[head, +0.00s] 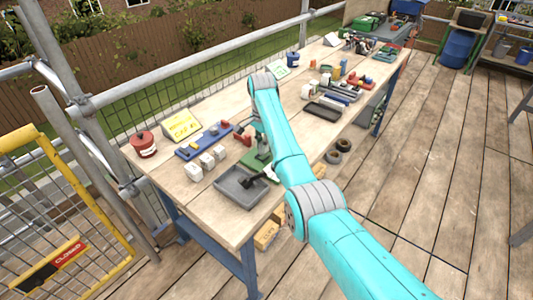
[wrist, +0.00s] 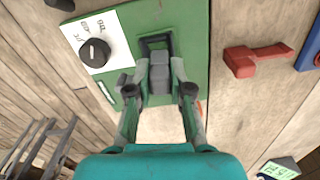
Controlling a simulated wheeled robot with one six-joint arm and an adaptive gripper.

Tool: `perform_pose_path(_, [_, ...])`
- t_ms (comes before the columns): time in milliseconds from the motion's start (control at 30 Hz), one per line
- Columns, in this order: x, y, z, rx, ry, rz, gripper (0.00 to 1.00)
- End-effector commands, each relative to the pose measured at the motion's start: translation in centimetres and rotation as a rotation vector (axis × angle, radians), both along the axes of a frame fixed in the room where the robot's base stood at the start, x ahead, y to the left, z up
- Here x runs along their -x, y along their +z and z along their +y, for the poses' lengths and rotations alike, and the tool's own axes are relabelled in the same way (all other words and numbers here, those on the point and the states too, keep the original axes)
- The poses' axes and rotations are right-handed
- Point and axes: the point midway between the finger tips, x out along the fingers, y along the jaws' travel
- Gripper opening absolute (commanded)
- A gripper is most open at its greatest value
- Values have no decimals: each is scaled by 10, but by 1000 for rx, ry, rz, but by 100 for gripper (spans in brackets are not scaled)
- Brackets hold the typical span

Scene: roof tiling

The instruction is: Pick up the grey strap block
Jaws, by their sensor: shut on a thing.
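In the wrist view the grey strap block (wrist: 159,82) is upright at a dark-framed slot in a green board (wrist: 188,25). My gripper (wrist: 160,70) has one finger on each side of the block, shut on it. Whether the block's underside touches the board cannot be told. In the head view the green board (head: 257,160) shows partly behind my arm on the workbench, and the block cannot be made out there.
A white dial card with a black knob (wrist: 95,52) is on the board's left, and a red handle (wrist: 245,61) lies to its right. On the bench (head: 222,225) are a grey tray (head: 235,193), pale cubes (head: 193,173), a blue rack (head: 187,153) and a red pot (head: 145,146).

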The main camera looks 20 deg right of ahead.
Motion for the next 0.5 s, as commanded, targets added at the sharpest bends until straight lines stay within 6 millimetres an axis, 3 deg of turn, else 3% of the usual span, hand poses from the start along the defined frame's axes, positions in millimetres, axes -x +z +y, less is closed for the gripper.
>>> perform_pose_path(500, [0,23,0,0,0,-2,0])
